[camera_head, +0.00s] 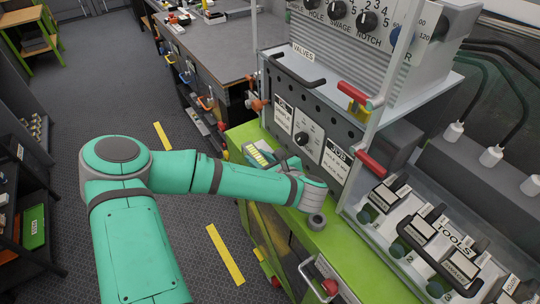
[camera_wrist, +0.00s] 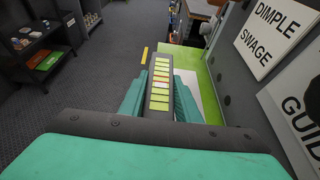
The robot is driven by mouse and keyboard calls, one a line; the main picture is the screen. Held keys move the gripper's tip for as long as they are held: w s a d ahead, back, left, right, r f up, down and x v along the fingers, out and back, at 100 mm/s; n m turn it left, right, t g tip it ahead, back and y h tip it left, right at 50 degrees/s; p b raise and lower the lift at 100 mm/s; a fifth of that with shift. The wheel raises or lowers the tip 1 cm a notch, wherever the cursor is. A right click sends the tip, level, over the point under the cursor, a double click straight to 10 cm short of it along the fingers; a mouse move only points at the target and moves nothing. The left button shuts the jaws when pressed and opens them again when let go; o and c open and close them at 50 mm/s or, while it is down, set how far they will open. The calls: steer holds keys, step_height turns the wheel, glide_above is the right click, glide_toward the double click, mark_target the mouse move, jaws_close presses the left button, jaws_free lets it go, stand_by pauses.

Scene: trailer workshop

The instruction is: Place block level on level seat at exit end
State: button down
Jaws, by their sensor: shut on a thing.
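The block level (camera_wrist: 160,85) is a dark narrow bar with a row of yellow-green segments and one paler segment in the middle. My gripper (camera_wrist: 160,100) is shut on it, with teal fingers on both sides. In the head view the level (camera_head: 257,155) shows at the end of my arm, above the left end of the green bench; my gripper (camera_head: 284,164) is partly hidden by its own wrist. A pale flat patch (camera_wrist: 192,84) lies beside the level in the wrist view; I cannot tell whether it is the level seat. Whether the level touches anything below is unclear.
The green bench top (camera_head: 345,250) runs along the grey machine front (camera_head: 318,125), close right of my gripper. A rack of labelled tools (camera_head: 440,240) stands at the right. A cluttered grey workbench (camera_head: 225,45) is behind.

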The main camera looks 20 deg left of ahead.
steer(key=w+d, duration=0.2)
steer(key=w, duration=0.1)
steer(key=shift+w+d, duration=0.25)
steer(key=shift+s+a+f, duration=0.1)
steer(key=shift+s+f, duration=0.05)
steer(key=shift+f, duration=0.55)
steer(key=c, duration=1.3)
jaws_free()
steer(key=shift+f, duration=0.1)
steer(key=shift+c, duration=0.2)
steer(key=v, duration=1.2)
